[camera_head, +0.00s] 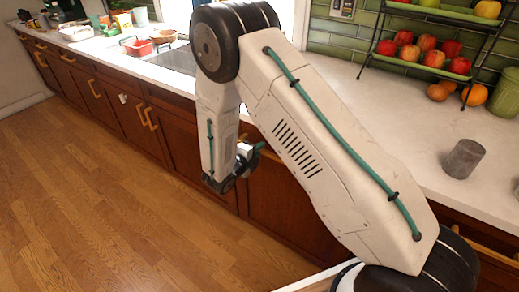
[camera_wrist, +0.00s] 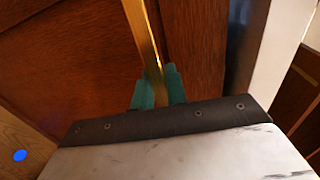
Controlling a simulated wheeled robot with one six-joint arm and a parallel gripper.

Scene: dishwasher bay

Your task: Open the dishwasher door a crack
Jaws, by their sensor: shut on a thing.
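In the wrist view, a long brass-coloured bar handle (camera_wrist: 141,28) runs across a dark reddish wood door panel (camera_wrist: 75,55). My gripper's teal fingers (camera_wrist: 160,82) stand one on each side of the handle and are shut on it. To the right of the panel is a pale upright surface (camera_wrist: 268,55); I cannot tell whether it is part of the dishwasher. In the head view, my arm reaches down to the dark wood fronts (camera_head: 277,207) under the counter.
A white counter (camera_head: 405,115) runs above the wood fronts. It holds a grey cylinder (camera_head: 464,158), a fruit rack (camera_head: 425,62) and a red container (camera_head: 138,47). The wooden floor (camera_head: 120,215) at left is clear. A blue spot (camera_wrist: 19,155) shows at lower left in the wrist view.

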